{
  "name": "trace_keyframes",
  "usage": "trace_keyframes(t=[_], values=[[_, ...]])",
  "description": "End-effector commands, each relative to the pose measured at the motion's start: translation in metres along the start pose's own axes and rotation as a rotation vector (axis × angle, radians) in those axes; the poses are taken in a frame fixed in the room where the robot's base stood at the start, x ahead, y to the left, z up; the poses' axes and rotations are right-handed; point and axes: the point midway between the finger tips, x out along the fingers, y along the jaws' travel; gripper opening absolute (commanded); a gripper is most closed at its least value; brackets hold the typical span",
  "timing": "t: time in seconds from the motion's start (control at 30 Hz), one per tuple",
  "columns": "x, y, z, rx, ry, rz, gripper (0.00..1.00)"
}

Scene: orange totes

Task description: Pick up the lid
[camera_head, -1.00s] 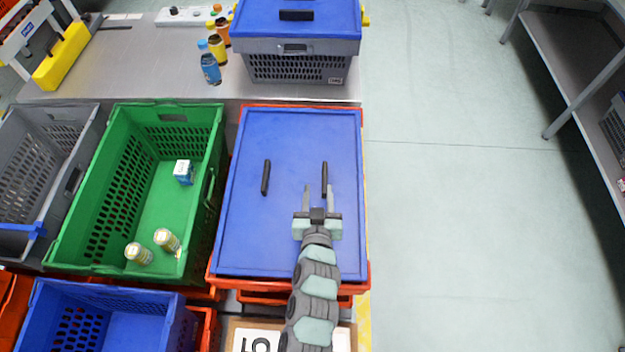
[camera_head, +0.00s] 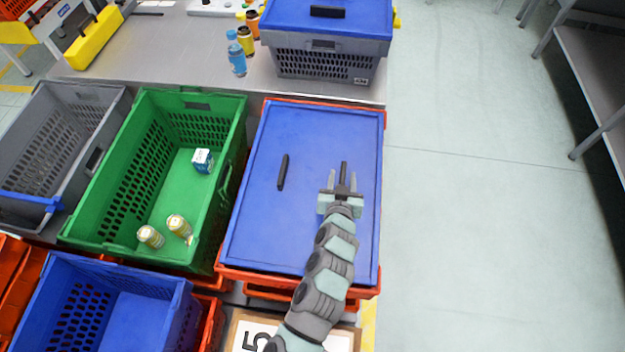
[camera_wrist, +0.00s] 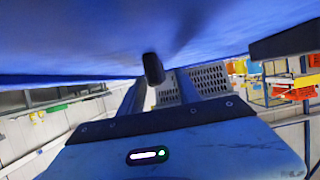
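A blue lid (camera_head: 262,215) with two upright black handles lies flat on an orange tote (camera_head: 250,277). Its left handle (camera_head: 283,172) is clear of my arm. My gripper (camera_head: 342,182) is low over the lid at the right handle (camera_head: 343,168), with its fingers apart. In the wrist view, the lid's blue surface (camera_wrist: 90,38) fills the top, and a black handle (camera_wrist: 153,68) shows in the gap between my fingers (camera_wrist: 160,93). I cannot tell whether either finger touches it.
A green crate (camera_head: 243,150) with a small carton and two jars stands left of the lid. A grey crate with another blue lid (camera_head: 350,15) stands behind on the bench, beside several bottles (camera_head: 236,55). Open floor (camera_head: 470,220) lies to the right.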

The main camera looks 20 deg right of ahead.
Motion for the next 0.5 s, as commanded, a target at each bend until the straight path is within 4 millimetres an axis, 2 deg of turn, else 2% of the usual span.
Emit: trace_keyframes(t=[0.1,0.37,0.5], values=[[0.0101,0.0004,0.0004,0.0,0.0,0.001,0.4],[0.0119,0.0005,-0.0005,0.0,0.001,0.001,0.4],[0.0119,0.0004,-0.0005,0.0,0.001,0.001,0.3]])
